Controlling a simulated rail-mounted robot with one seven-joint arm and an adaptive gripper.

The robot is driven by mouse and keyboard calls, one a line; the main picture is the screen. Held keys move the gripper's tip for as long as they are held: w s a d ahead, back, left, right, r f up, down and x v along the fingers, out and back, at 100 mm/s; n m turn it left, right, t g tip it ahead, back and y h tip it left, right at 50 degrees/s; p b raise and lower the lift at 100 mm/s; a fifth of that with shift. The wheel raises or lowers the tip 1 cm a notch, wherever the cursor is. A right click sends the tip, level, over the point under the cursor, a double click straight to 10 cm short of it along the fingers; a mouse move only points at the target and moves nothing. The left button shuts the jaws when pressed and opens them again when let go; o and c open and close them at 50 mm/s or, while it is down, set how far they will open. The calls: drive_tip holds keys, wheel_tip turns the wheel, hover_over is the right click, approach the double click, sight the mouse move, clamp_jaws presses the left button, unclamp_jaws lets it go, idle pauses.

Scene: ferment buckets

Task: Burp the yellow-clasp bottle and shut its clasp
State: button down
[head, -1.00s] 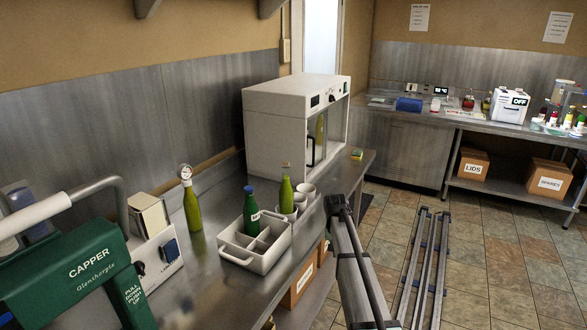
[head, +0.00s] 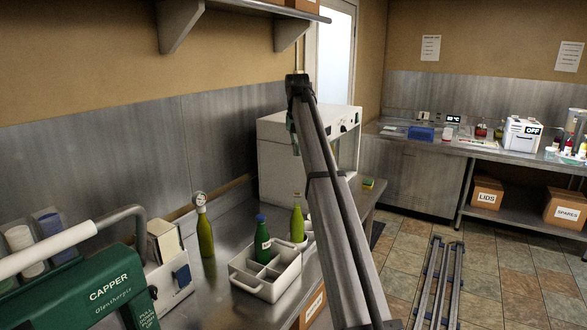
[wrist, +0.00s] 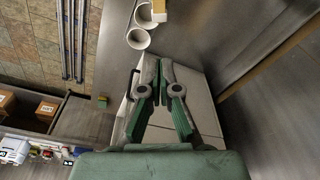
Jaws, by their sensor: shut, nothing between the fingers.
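No yellow clasp can be made out on any bottle. In the head view a green bottle with a round gauge on top (head: 205,232) stands on the bench. A dark green bottle with a blue cap (head: 262,243) stands in the divided white crate (head: 252,283). Another green bottle (head: 297,220) stands behind the crate, near white cups. My gripper (wrist: 160,75) shows in the wrist view with its green fingers together and empty, above the white cabinet. In the head view my arm hides most of it.
The white cabinet (head: 275,160) stands at the bench's far end, partly behind my arm. White cups (wrist: 138,39) are ahead of my fingers in the wrist view. The green capper (head: 85,295) is at front left. A wall shelf (head: 240,12) hangs above.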

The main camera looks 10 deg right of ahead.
drive_tip(key=f+p, duration=0.1)
drive_tip(key=f, duration=0.5)
drive_tip(key=w+f+p, duration=0.1)
drive_tip(key=f, duration=0.1)
drive_tip(key=shift+d+f+p, duration=0.15)
drive_tip(key=shift+f+p, duration=0.2)
drive_tip(key=shift+f, duration=0.05)
drive_tip(key=s+f, duration=0.1)
drive_tip(key=s+f+p, duration=0.1)
drive_tip(key=f, duration=0.1)
drive_tip(key=shift+a+f, duration=0.15)
drive_tip(key=shift+a, duration=0.05)
drive_tip(key=shift+s+f+p, duration=0.1)
drive_tip(key=shift+f+p, duration=0.2)
drive_tip(key=shift+a, duration=0.1)
